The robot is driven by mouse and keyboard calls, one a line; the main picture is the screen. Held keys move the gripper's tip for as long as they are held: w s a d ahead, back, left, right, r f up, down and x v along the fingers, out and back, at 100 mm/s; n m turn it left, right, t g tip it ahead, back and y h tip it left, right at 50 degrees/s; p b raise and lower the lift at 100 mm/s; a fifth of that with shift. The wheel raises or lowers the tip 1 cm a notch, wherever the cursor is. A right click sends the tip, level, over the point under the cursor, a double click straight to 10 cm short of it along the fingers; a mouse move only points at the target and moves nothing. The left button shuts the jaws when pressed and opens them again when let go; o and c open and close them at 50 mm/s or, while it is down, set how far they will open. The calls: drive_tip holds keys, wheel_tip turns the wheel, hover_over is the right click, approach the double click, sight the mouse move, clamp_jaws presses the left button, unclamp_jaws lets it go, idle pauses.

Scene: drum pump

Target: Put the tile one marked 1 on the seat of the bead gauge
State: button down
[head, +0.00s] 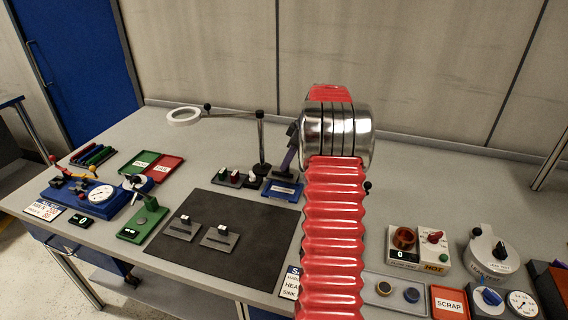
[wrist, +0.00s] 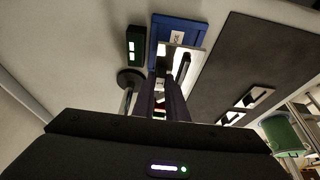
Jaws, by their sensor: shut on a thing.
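My gripper (head: 287,160) shows in part behind my red arm, low over the back edge of the dark mat. In the wrist view its purple fingers (wrist: 165,100) are shut on a pale grey tile (wrist: 194,56), beside a blue tray (wrist: 158,27). I cannot tell for sure which device is the bead gauge.
The dark mat (head: 235,258) fills the middle of the bench. A green stand (head: 132,232) and a blue dial unit (head: 95,206) are at left. A ring lamp (head: 184,116) on a stand rises behind. A scrap tray (head: 449,303) and other devices stand at right.

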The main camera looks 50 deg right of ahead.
sight(289, 170)
drive_tip(key=shift+f, duration=1.25)
drive_tip(key=shift+w+r, duration=0.1)
drive_tip(key=shift+w, duration=0.05)
drive_tip(key=shift+f, duration=2.05)
idle(2.2)
drive_tip(key=c, duration=1.7)
unclamp_jaws()
drive_tip(key=shift+o, duration=1.1)
drive_tip(key=shift+a, duration=0.1)
